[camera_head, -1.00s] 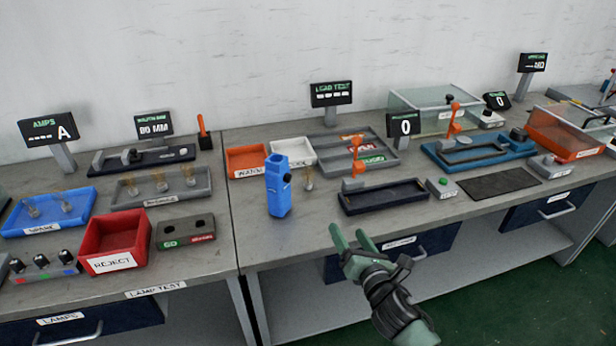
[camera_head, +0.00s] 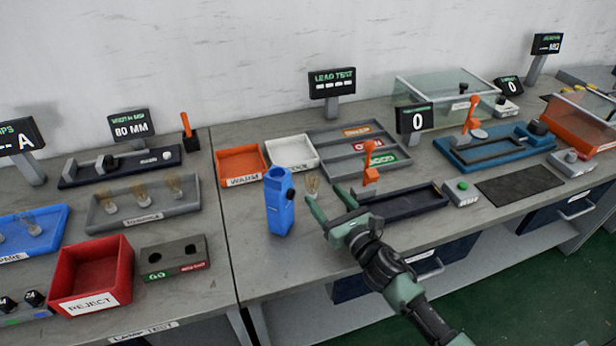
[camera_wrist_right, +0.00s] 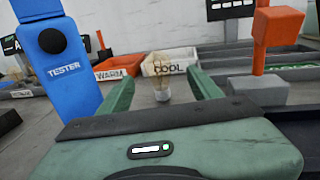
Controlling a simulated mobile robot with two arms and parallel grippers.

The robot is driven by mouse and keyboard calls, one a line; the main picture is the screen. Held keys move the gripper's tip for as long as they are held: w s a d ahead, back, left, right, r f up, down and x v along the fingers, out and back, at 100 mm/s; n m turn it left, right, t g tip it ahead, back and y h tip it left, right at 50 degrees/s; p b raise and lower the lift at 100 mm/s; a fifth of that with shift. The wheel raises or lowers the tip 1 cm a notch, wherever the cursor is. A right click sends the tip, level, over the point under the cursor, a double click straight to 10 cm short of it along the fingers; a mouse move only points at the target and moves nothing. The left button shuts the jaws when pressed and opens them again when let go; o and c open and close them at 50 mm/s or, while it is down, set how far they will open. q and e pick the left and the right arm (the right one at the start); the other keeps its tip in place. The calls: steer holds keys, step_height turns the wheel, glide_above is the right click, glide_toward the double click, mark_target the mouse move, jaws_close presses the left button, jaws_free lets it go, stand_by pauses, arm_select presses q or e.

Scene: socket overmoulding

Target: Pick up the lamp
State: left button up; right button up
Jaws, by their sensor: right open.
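A small clear lamp with thin brownish wires (camera_head: 312,187) stands upright on the bench, just right of the blue tester (camera_head: 279,205). In the right wrist view the lamp (camera_wrist_right: 160,82) appears between my two green fingers, ahead of them, in front of the white COOL bin. My right gripper (camera_head: 328,200) is open and empty, low over the bench just in front of the lamp. I cannot tell whether the lamp's base is between the fingertips. My left gripper is not in view.
The tester stands close on the left. A dark fixture with an orange lever (camera_head: 370,175) is close on the right. The WARM bin (camera_head: 241,182) and COOL bin (camera_head: 292,168) lie behind. More lamps stand in a grey tray (camera_head: 105,226) at left.

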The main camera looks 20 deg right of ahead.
mark_target(316, 188)
steer(key=shift+w+a+r, duration=0.1)
steer(key=shift+w+r, duration=0.05)
steer(key=shift+w, duration=0.3)
steer(key=shift+w+a+r, duration=0.1)
steer(key=shift+w+a, duration=0.15)
steer(key=shift+w, duration=0.45)
steer(key=x, duration=0.3)
steer(key=shift+w+a+f+p, duration=0.15)
steer(key=shift+w+f+p, duration=0.15)
steer(key=shift+w+p, duration=0.1)
steer(key=shift+w, duration=0.25)
jaws_close()
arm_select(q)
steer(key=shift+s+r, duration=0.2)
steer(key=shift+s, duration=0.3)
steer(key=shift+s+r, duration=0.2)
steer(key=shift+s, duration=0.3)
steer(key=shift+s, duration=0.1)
